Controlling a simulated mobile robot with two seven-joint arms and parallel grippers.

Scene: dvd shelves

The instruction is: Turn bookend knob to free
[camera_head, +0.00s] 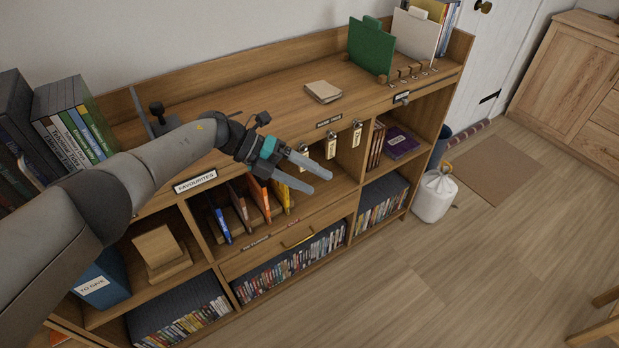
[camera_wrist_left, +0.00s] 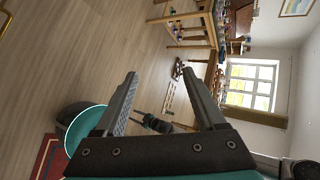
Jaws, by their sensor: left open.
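A thin grey metal bookend (camera_head: 139,108) stands on the shelf top at the left, right of a row of dark cases (camera_head: 72,125). A black knob (camera_head: 157,108) shows beside it; its lower part is hidden by my left arm, and its setting cannot be told. My left gripper (camera_head: 320,182) is open and empty in front of the shelf unit, well to the right of the knob, with its fingers pointing right. In the left wrist view the gripper (camera_wrist_left: 158,76) has open room between its fingers, and neither bookend nor knob shows. My right gripper is not in the head view.
The wooden shelf unit (camera_head: 230,102) has a mostly clear top with a small book (camera_head: 323,91) on it. Hanging tags (camera_head: 331,145) and leaning coloured cases (camera_head: 259,197) are near my left gripper. A white bag (camera_head: 434,197) stands on the floor, which is otherwise largely open.

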